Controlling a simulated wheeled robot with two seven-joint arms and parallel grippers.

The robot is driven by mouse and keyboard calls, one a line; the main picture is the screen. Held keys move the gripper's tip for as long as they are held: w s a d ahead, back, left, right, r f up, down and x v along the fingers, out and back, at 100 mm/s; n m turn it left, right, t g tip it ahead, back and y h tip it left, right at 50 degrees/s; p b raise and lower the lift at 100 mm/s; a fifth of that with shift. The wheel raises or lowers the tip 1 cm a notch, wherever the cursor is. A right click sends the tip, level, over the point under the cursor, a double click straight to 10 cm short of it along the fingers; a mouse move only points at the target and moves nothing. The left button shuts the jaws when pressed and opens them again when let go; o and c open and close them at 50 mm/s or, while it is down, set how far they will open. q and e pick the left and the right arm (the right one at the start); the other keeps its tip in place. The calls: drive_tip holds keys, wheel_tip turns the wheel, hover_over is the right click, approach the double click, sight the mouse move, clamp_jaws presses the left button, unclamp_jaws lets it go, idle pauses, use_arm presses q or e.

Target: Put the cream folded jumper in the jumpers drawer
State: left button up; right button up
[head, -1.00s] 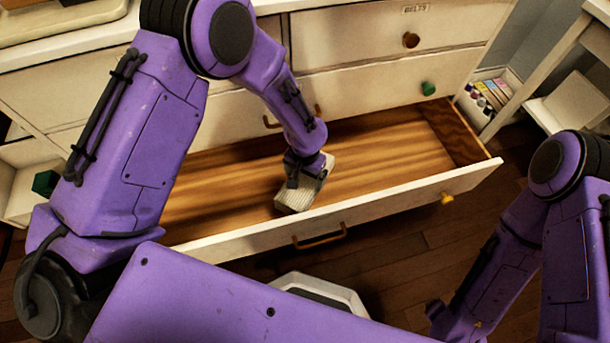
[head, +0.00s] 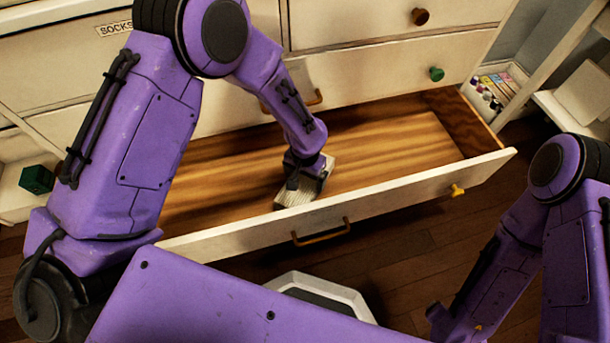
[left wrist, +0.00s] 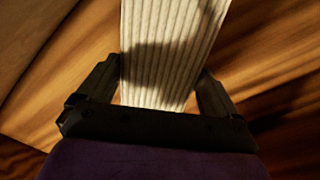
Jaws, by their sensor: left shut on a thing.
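The cream folded jumper (head: 296,196) shows ribbed cloth and is inside the open bottom drawer (head: 400,138), near its front panel. My left gripper (head: 308,181) points down into the drawer and is shut on the jumper. In the left wrist view the jumper (left wrist: 165,50) runs up between the two dark fingers, with the drawer's wood floor around it. I cannot tell whether the jumper touches the floor. My right arm is at the right of the head view; its gripper is not clearly seen. No label on the open drawer is visible.
The drawer floor is otherwise bare on both sides. Closed drawers are above, one labelled SOCKS (head: 116,29). A green box (head: 37,179) is at left, a box of small items (head: 492,88) at right.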

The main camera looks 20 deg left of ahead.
sight(305, 180)
use_arm(q)
drive_tip(key=shift+f, duration=0.45)
drive_tip(key=o, duration=1.1)
drive_tip(key=shift+c, duration=0.2)
drive_tip(key=shift+r, duration=0.15)
wheel_tip(305, 180, up, 10)
drive_tip(key=p, duration=0.3)
drive_tip(key=shift+r+p, duration=0.15)
drive_tip(key=shift+p, duration=0.15)
